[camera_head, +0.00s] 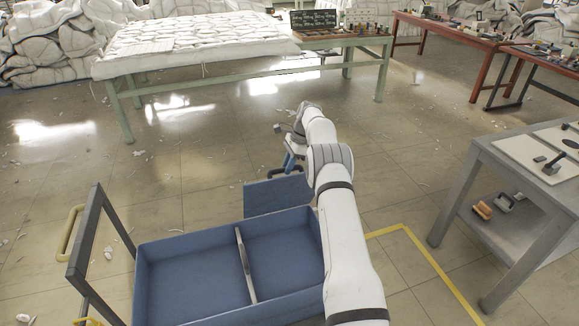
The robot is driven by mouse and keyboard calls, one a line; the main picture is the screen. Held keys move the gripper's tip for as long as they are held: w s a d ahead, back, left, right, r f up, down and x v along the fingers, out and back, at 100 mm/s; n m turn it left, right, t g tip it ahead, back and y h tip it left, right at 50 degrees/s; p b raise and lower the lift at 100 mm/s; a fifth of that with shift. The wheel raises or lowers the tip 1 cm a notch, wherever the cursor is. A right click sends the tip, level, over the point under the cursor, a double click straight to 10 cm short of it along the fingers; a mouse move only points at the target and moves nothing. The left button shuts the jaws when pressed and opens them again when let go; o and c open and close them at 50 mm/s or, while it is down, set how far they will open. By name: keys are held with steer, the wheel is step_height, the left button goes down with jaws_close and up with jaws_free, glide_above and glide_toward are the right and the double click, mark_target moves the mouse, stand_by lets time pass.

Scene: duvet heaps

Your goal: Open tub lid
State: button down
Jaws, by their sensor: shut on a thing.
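The blue tub (190,239) is at the bottom centre. It is open at the top and empty, with a pale divider (245,264) between two compartments. A blue panel that looks like the tub lid (272,197) stands raised behind the far right part of the tub. My gripper (290,168) is at the top edge of this lid and shut on it. The fingertips are small here, and the exact grip is hard to make out. My arm covers the right end of the tub.
A dark upright frame (85,236) with yellow handles stands left of the tub. A grey workbench (482,148) with tools is at the right. A green table (220,74) with a quilt stands behind. Scraps litter the open floor between.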

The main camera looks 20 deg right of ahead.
steer(key=shift+s+a+f, duration=0.1)
steer(key=shift+f, duration=0.5)
steer(key=c, duration=1.6)
jaws_free()
steer(key=shift+c, duration=0.2)
steer(key=shift+o, duration=0.7)
steer(key=shift+w+f, duration=0.2)
steer(key=shift+w, duration=0.15)
steer(key=shift+o, duration=0.8)
steer(key=shift+r, duration=0.1)
steer(key=shift+o, duration=0.2)
steer(key=shift+s+r, duration=0.15)
steer(key=shift+r, duration=0.1)
steer(key=v, duration=0.6)
steer(key=shift+r+p, duration=0.15)
steer(key=shift+p, duration=0.2)
steer(key=shift+d+r+p, duration=0.4)
steer(key=shift+r+p, duration=0.2)
steer(key=shift+r, duration=0.05)
steer(key=shift+c, duration=0.4)
